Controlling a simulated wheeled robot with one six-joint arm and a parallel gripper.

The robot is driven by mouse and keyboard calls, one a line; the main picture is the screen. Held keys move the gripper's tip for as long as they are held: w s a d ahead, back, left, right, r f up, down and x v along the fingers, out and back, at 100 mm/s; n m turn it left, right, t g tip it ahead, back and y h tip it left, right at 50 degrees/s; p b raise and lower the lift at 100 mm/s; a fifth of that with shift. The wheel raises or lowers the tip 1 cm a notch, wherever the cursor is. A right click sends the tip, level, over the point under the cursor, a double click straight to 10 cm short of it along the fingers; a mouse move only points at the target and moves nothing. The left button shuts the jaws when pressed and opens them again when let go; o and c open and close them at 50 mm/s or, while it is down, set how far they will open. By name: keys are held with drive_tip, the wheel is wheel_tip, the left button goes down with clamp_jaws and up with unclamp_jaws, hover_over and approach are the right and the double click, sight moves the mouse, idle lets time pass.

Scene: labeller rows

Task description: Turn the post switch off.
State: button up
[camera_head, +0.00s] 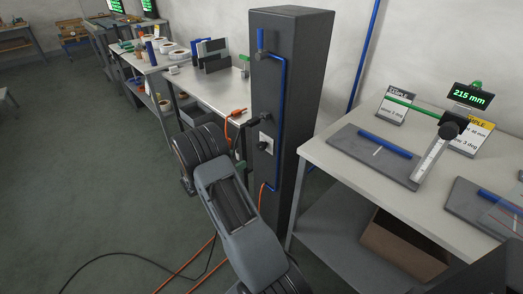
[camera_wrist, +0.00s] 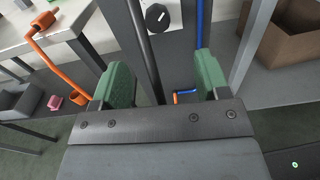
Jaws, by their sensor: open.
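The post switch is a round black knob on a pale plate, on the front of the dark upright post (camera_head: 290,100). In the head view my arm hides most of the gripper.
A blue pipe (camera_head: 282,100) runs down the post. A right bench (camera_head: 330,155) has a cardboard box (camera_head: 400,245) below.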

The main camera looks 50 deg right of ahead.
sight(259, 147)
drive_tip(key=d, duration=1.4)
drive_tip(key=shift+s+f, duration=0.3)
drive_tip(key=shift+f, duration=0.05)
drive_tip(key=shift+c, duration=0.5)
drive_tip(key=c, duration=0.8)
drive_tip(key=shift+c, duration=0.2)
